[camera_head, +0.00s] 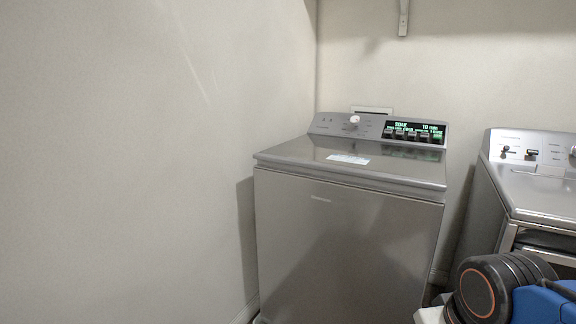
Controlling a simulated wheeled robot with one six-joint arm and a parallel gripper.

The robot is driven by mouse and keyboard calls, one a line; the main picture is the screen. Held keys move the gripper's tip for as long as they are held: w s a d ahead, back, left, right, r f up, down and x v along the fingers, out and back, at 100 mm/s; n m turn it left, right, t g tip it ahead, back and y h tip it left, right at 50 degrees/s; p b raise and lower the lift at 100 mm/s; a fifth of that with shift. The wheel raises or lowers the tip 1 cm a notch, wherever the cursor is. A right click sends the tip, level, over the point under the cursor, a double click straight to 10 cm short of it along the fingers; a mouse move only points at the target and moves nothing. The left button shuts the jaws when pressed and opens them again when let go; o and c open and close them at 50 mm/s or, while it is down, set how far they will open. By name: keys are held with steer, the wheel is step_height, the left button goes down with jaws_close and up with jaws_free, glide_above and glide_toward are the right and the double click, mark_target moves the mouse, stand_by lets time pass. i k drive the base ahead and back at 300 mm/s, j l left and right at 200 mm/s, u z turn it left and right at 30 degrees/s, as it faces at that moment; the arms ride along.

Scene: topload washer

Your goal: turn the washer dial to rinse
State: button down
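The washer (340,235) is a grey top-loader in the middle of the head view, with its lid (375,167) shut. Its control panel (328,127) runs along the back top edge. The dial (355,120) is a small pale round knob on the left half of the panel. The lit display (414,131) to its right reads "SOAK" and "16 min" in green. The marks around the dial are too small to read. My gripper is not in view; only part of my arm shows at the bottom right, well away from the dial.
A second grey appliance (538,190) with knobs stands at the right, a narrow gap from the washer. A plain wall (130,160) is close on the left. A white bracket (403,18) hangs on the back wall above. The space over the washer lid is clear.

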mark_target(355, 121)
steer(key=i+j+z, duration=0.25)
steer(key=i+j, duration=0.15)
steer(key=i+j+z, duration=0.25)
steer(key=i+j, duration=0.15)
steer(key=j, duration=0.25)
